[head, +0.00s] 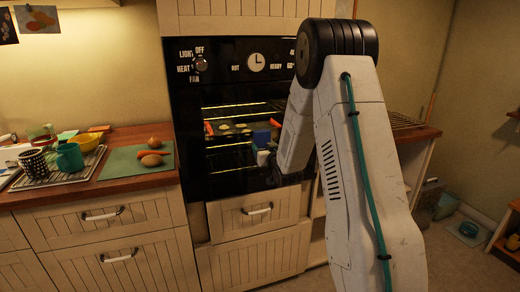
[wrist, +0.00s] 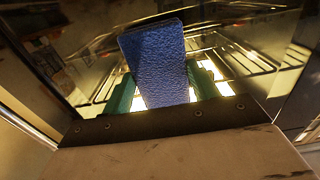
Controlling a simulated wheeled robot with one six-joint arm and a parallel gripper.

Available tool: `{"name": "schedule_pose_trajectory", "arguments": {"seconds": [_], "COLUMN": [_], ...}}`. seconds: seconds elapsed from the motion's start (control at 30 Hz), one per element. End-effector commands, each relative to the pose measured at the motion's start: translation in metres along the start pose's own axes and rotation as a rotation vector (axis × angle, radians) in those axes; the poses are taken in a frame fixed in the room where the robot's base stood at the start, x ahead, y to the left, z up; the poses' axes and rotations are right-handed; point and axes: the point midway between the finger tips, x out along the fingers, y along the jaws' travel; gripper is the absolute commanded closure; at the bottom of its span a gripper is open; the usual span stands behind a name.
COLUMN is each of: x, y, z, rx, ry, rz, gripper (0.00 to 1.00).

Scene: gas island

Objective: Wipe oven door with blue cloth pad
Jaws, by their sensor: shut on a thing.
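The black oven (head: 187,130) stands built into cream cabinets, with a lit window showing racks and food inside. Its door (head: 193,170) appears shut. My gripper (head: 267,156) is in front of the right half of the window, partly hidden by my arm. The blue cloth pad (head: 262,138) shows small at its tip. In the wrist view the pad (wrist: 155,65) stands up between the green fingers of my gripper (wrist: 162,90), which are shut on it. Lit racks show behind the pad. I cannot tell whether the pad touches the door glass.
A drawer with a handle (head: 257,209) is below the oven. An open shelf unit (head: 418,150) stands right of the oven.

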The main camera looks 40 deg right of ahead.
Motion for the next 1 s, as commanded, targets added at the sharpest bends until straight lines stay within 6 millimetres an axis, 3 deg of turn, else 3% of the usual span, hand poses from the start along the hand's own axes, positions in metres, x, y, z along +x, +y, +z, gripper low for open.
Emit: {"name": "schedule_pose_trajectory", "arguments": {"seconds": [1.0], "x": [0.000], "y": [0.059], "z": [0.000], "rx": [0.000], "ry": [0.000], "rz": [0.002], "gripper": [0.59]}}
